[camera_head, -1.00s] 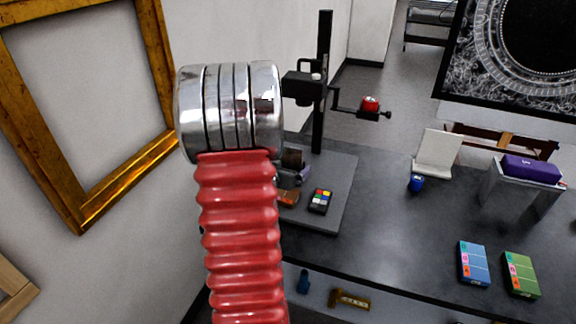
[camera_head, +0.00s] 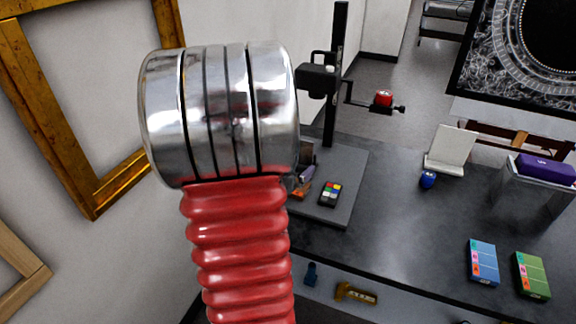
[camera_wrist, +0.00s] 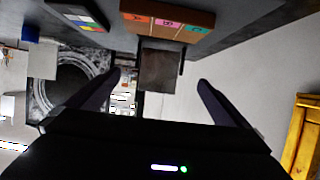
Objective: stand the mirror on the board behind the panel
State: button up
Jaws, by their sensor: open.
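The grey board (camera_head: 345,190) lies on the dark table. The small orange-brown panel (camera_head: 301,191) is on it, partly behind my arm; the wrist view shows the panel (camera_wrist: 168,17) with coloured lettered patches. The mirror (camera_wrist: 160,69) looks like a small brownish-grey square plate, upright just behind the panel; whether it touches the board is unclear. In the head view, the mirror (camera_head: 307,150) is mostly hidden by my arm. My gripper (camera_wrist: 159,82) is open, with its two dark fingers either side of the mirror and a gap on both sides.
A black post (camera_head: 337,75) with a side arm and red knob rises behind the board. A colour chart (camera_head: 330,194) lies on the board. A gilt frame (camera_head: 125,182) hangs at left.

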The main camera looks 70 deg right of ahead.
dwell(0.7)
jog(key=w+a+r+n+t+y, duration=0.1)
jog(key=w+a+r+n+t, duration=0.15)
jog(key=w+a, duration=0.45)
jog(key=w+a+r+n+t+y, duration=0.2)
jog(key=w+t, duration=0.2)
jog(key=w, duration=0.6)
jog(key=w+a+r+n+t+y, duration=0.25)
jog(key=w+a, duration=0.25)
jog(key=a, duration=0.4)
jog(key=w+a+r+n+t+y, duration=0.1)
jog(key=w+a+n+y, duration=0.15)
jog(key=w+a, duration=0.45)
jog(key=s+a+r+n+y, duration=0.1)
jog(key=s+a+n+y, duration=0.1)
jog(key=a, duration=0.7)
jog(key=s+a+r+n+y, duration=0.1)
jog(key=a+n+y, duration=0.15)
jog(key=a, duration=0.65)
jog(key=s+a+n+g+y, duration=0.1)
jog(key=s+a+n+g, duration=0.2)
jog(key=s+a, duration=0.7)
jog(key=shift+s+a+r+n, duration=0.2)
jog(key=shift+s+a+n, duration=0.05)
jog(key=shift+s+n, duration=0.7)
jog(key=shift+w, duration=0.1)
jog(key=shift+c, duration=0.6)
